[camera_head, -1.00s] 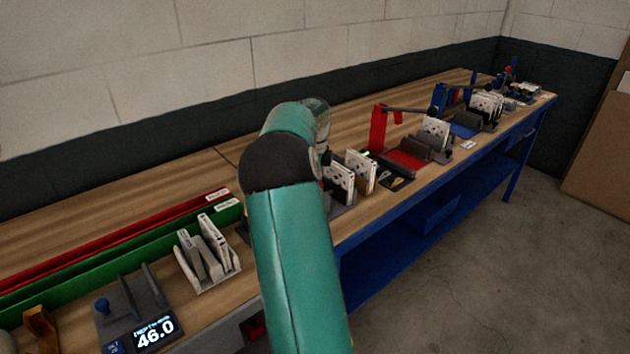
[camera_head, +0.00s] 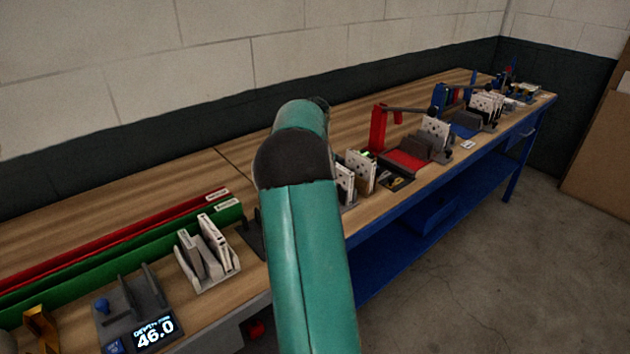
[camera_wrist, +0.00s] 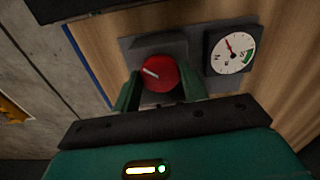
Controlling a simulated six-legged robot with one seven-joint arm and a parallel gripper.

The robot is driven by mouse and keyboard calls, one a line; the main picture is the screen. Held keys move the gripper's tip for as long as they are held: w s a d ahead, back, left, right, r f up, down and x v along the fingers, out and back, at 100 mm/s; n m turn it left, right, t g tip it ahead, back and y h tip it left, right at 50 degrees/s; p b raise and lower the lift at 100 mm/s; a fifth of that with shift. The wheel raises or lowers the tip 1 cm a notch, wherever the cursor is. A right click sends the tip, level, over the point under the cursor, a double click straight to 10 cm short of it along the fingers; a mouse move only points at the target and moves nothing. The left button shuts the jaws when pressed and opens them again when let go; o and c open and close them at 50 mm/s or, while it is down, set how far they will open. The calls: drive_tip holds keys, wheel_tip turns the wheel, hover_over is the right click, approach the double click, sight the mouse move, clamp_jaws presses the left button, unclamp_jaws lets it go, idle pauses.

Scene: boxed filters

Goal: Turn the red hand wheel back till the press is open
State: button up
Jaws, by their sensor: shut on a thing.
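The red hand wheel (camera_wrist: 158,74) with a white pointer mark shows in the wrist view, mounted on a dark grey block (camera_wrist: 128,48). My gripper (camera_wrist: 160,88) has its two green fingers on either side of the wheel and is shut on it. A round white dial (camera_wrist: 231,50) with a dark needle, a red tip and a green sector sits to the right of the wheel. The needle points to the upper left, away from the green sector. In the head view my arm hides the wheel and gripper. The press jaws cannot be made out.
The long wooden bench (camera_head: 230,170) holds a green tray (camera_head: 150,240), a red tray (camera_head: 110,238), a grey unit with a display reading 46.0 (camera_head: 155,333) and a white rack (camera_head: 208,262). White boxed filters (camera_head: 360,172) and a red lever stand (camera_head: 378,128) lie beyond my arm.

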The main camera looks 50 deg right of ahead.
drive_tip(key=n, duration=0.5)
drive_tip(key=shift+d+r+n, duration=0.1)
drive_tip(key=shift+r+n, duration=0.05)
drive_tip(key=shift+n, duration=0.15)
drive_tip(key=n, duration=0.5)
drive_tip(key=shift+s, duration=0.1)
drive_tip(key=n, duration=0.5)
drive_tip(key=shift+n, duration=0.4)
drive_tip(key=n, duration=2.4)
drive_tip(key=shift+n, duration=0.4)
